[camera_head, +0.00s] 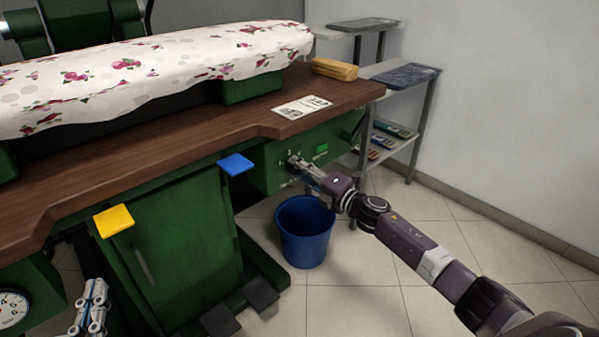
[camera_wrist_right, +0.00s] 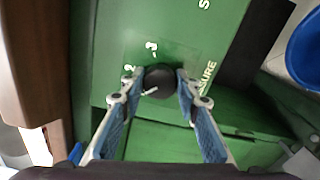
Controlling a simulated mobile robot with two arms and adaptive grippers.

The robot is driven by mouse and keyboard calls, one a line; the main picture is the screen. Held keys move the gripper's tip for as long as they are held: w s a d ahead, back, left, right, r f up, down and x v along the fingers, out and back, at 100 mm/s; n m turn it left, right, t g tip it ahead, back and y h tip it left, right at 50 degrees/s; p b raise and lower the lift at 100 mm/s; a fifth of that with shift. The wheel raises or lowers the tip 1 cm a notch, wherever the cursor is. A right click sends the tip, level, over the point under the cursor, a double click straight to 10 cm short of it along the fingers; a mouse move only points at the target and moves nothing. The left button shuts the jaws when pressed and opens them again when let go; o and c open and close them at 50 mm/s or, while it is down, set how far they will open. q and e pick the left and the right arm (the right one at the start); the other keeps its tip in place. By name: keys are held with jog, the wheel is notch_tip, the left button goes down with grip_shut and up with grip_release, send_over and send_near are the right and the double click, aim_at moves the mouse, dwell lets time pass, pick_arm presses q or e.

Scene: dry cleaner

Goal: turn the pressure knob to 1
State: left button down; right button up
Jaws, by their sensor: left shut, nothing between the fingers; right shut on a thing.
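The pressure knob (camera_wrist_right: 160,82) is round and black on a green panel. In the right wrist view it sits between both fingers of my right gripper (camera_head: 296,163), which is shut on it. Its white pointer line is toward the lower left of the picture. The numbers 2 and 3 show above and left of the knob; the 1 is not visible. Letters ending in "SURE" show beside the right finger. In the head view my gripper hides the knob. My left gripper (camera_head: 92,303) is shut and empty at the lower left.
A blue bucket (camera_head: 305,232) stands on the floor below my right gripper. The wooden table edge overhangs the panel. Yellow (camera_head: 114,220) and blue (camera_head: 235,164) pads stick out from the table's front.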

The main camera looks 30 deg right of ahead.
jog(key=shift+a+f+n, duration=0.15)
jog(key=shift+n, duration=0.95)
pick_arm(q)
jog(key=shift+s+d+r+t+h+b, duration=0.2)
jog(key=shift+r+t, duration=0.25)
jog(key=shift+r, duration=0.5)
jog(key=shift+s+a+r+t+h+b, duration=0.2)
jog(key=shift+r+t, duration=0.3)
jog(key=shift+r, duration=0.4)
jog(key=shift+s+d+r+t+h+b, duration=0.15)
jog(key=shift+s+r+t, duration=0.25)
jog(key=shift+r, duration=0.55)
pick_arm(e)
jog(key=shift+n, duration=0.7)
pick_arm(q)
jog(key=shift+w, duration=0.1)
pick_arm(e)
jog(key=o, duration=0.9)
jog(key=shift+o, duration=1.3)
jog(key=v, duration=1.2)
